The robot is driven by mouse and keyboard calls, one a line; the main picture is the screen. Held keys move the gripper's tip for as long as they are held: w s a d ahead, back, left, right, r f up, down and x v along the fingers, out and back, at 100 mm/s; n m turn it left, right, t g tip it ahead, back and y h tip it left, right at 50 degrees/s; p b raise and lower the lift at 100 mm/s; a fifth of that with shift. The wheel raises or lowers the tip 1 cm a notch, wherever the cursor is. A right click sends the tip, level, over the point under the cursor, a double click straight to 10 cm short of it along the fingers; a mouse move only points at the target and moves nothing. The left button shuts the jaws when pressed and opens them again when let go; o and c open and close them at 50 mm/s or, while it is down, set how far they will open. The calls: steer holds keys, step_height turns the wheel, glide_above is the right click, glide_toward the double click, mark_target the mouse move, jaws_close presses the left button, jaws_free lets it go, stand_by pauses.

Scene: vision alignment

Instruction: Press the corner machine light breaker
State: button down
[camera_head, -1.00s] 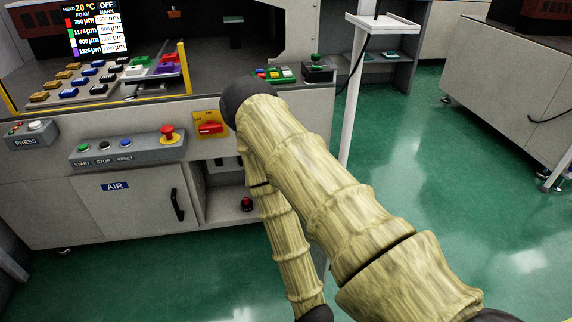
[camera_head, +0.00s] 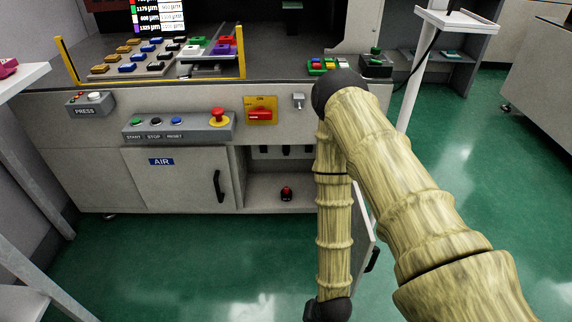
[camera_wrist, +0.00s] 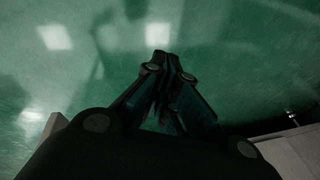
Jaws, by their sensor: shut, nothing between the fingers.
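The corner machine (camera_head: 70,150) fills the left and middle of the head view. A red rotary switch (camera_head: 260,113) on a yellow plate marked ON is on its front. Below it, an open compartment (camera_head: 268,205) has several small dark parts (camera_head: 286,150) along its top and a red-and-black knob (camera_head: 286,193) on its floor. I cannot tell which of these is the light breaker. My gripper (camera_wrist: 166,60) shows only in the wrist view, shut and empty, with green floor beyond it. In the head view my arm covers the compartment's right side.
A START/STOP/RESET box (camera_head: 178,127) with a red emergency button (camera_head: 217,116) and a PRESS box (camera_head: 90,103) are on the front. The compartment door (camera_head: 364,232) stands open beside my arm. A white stand (camera_head: 411,95) is at right. Green floor is clear in front.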

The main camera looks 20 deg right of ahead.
steer(key=w+a+m+t, duration=0.2)
steer(key=w+m, duration=0.2)
steer(key=w, duration=0.4)
steer(key=w+a+m+t, duration=0.2)
steer(key=w+m+t, duration=0.15)
steer(key=w, duration=0.35)
steer(key=m+t+h+b, duration=0.1)
steer(key=m+t+h, duration=0.65)
steer(key=m, duration=1.85)
glide_toward(286, 157)
steer(key=shift+t+y, duration=0.55)
steer(key=shift+t, duration=0.25)
steer(key=s, duration=0.4)
steer(key=shift+f, duration=0.4)
steer(key=b+x, duration=0.4)
steer(key=x, duration=0.6)
steer(key=shift+a, duration=0.1)
